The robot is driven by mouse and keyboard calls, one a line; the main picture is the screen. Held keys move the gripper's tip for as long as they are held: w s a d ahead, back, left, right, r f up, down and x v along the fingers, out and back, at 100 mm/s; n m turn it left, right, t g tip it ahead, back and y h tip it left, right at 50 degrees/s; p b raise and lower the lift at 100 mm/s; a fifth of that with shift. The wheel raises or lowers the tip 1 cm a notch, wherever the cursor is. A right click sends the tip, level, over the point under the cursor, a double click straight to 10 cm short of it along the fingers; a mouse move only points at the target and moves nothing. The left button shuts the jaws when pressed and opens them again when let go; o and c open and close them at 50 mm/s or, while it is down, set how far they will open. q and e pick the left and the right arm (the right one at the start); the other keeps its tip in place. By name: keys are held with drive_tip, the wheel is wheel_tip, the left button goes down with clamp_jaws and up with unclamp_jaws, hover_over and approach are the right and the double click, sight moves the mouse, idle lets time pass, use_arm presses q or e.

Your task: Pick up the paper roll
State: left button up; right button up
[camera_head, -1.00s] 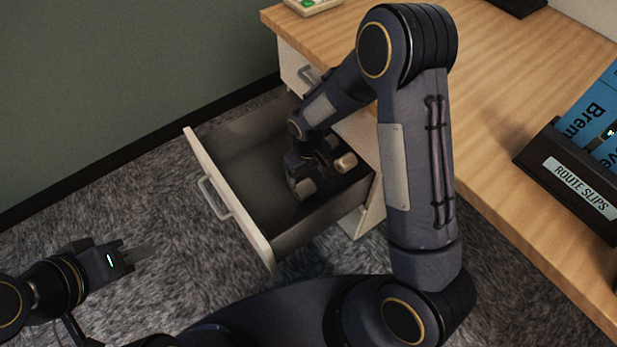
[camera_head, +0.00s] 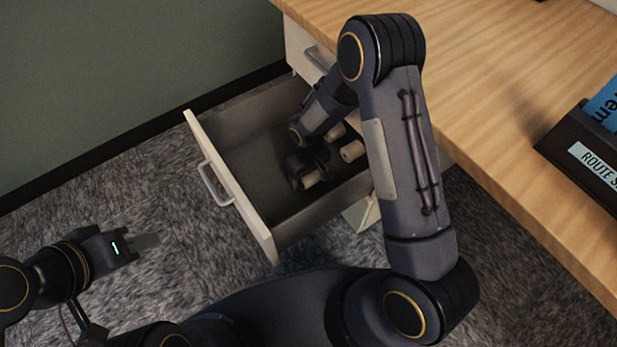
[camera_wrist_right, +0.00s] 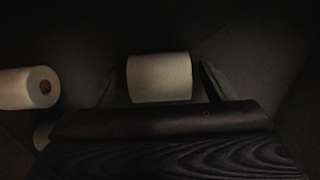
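A pale paper roll (camera_head: 311,179) lies in the open drawer (camera_head: 232,183), partly hidden by my right gripper (camera_head: 305,184), which reaches down into the drawer. In the right wrist view the roll (camera_wrist_right: 159,78) lies crosswise between the two fingers of the open gripper (camera_wrist_right: 160,70). A dark gap shows at each end of it. Two more rolls lie in the drawer to the right, one nearer (camera_head: 352,151) and one further back (camera_head: 336,131).
The drawer's front panel with its handle (camera_head: 214,184) stands to the left of my right gripper. The wooden desk top (camera_head: 480,110) lies to the right, with a dark route slips holder (camera_head: 575,150) on it. The drawer floor left of the gripper is clear.

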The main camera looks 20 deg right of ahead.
drive_tip(key=c, duration=1)
drive_tip(key=shift+r, duration=0.1)
